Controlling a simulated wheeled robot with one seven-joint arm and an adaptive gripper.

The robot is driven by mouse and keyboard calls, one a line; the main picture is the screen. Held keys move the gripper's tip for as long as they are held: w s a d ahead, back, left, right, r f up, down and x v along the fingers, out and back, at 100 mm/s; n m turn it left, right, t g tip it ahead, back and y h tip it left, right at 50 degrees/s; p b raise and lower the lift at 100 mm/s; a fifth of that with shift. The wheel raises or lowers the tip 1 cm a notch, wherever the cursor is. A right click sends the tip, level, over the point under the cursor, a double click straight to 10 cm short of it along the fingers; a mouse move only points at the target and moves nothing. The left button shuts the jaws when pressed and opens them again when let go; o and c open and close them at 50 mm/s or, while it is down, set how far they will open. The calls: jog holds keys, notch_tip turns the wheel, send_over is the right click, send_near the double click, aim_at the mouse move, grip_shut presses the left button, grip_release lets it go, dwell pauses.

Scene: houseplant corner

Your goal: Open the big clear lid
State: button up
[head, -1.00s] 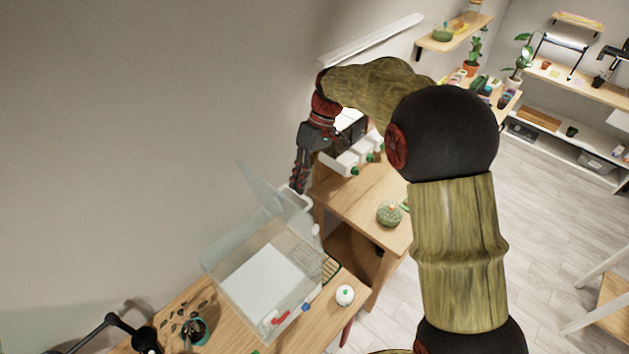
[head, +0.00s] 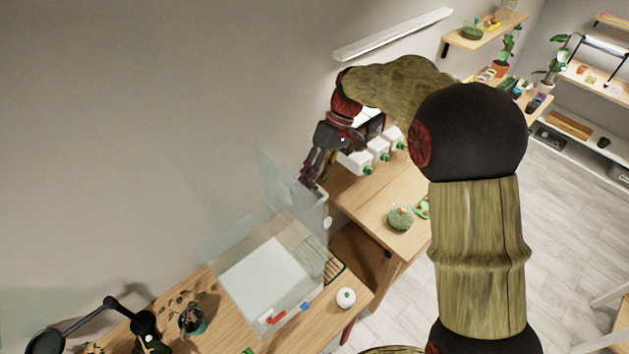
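The big clear lid (head: 278,183) stands raised, steeply tilted, along the wall side of a clear box (head: 232,292) with a white floor. The box is open on top, on the wooden table at lower left. My gripper (head: 309,184) points down at the lid's upper right edge, close to a pale handle-like part (head: 320,194). It overlaps the lid's edge in this view. Its fingers are small and dark, so I cannot tell whether they are open or shut, or whether they touch the lid.
A red item (head: 272,317) and a blue one (head: 304,306) lie at the box's front. A round white object (head: 346,297) stands beside it. A potted plant (head: 191,318) and black lamp (head: 110,303) are at left. White bottles (head: 378,150) stand close behind my gripper.

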jog(key=shift+s+a, duration=0.15)
jog(key=w+d+r+p, duration=0.2)
jog(key=w+d+p, duration=0.1)
jog(key=w+d, duration=0.3)
jog(key=shift+w+d, duration=0.15)
jog(key=shift+d, duration=0.45)
dwell(0.6)
jog(key=shift+r, duration=0.15)
dwell(0.3)
jog(key=v, duration=1.1)
jog(key=shift+d+r, duration=0.2)
jog(key=shift+r, duration=0.15)
jog(key=shift+w, duration=0.1)
